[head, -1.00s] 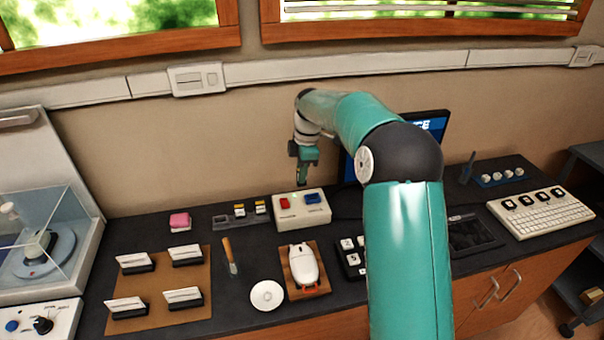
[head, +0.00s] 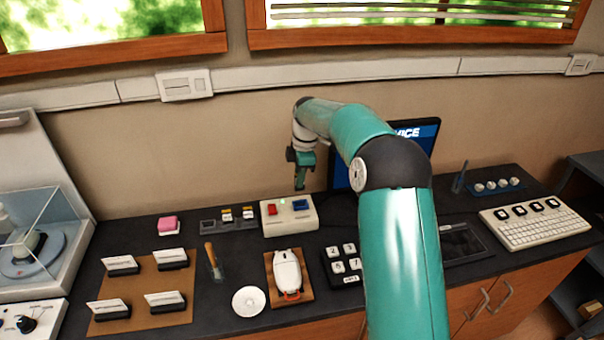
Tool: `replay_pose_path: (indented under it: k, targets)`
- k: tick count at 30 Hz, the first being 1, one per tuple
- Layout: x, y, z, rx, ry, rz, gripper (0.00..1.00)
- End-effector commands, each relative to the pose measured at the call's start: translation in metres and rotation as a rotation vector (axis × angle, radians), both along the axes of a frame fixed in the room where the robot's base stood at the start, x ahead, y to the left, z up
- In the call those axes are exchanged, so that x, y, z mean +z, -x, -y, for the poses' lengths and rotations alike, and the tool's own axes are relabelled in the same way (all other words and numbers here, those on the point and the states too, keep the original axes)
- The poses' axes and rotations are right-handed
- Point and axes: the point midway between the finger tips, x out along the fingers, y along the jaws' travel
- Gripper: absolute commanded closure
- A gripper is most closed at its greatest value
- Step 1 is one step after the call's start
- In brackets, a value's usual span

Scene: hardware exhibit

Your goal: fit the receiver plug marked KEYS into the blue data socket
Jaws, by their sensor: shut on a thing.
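The blue data socket (head: 300,204) is on the right of the top of a cream box (head: 275,225), beside a red socket (head: 271,210). My gripper (head: 300,182) points down just above and behind the blue socket in the picture, with a visible gap. It is shut on a small dark plug, mostly hidden by the fingers; its KEYS marking cannot be read. A grey holder (head: 210,227) left of the box carries two small yellow-and-white-topped plugs (head: 227,214) (head: 247,212); its left place looks empty.
A white mouse (head: 287,272) on a wooden board, a black keypad (head: 345,262) and a white disc (head: 249,301) lie in front of the box. A monitor (head: 418,131) stands behind my arm. A keyboard (head: 540,228) is at right. Label stands on a brown mat (head: 140,325) are at left.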

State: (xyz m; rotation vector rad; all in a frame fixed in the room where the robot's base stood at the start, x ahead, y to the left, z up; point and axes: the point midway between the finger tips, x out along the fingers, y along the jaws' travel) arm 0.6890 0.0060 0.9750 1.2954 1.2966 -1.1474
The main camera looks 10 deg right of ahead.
Motion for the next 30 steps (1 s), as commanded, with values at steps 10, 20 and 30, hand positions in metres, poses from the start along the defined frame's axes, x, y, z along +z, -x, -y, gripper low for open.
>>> replay_pose_path:
  k: [10,20,30]
  targets:
    - [-0.033,0.001,0.003,-0.003,0.001,-0.002,1.00]
    - [-0.050,0.001,0.005,-0.003,0.001,-0.001,1.00]
    - [-0.051,0.000,0.005,-0.002,0.001,0.000,1.00]
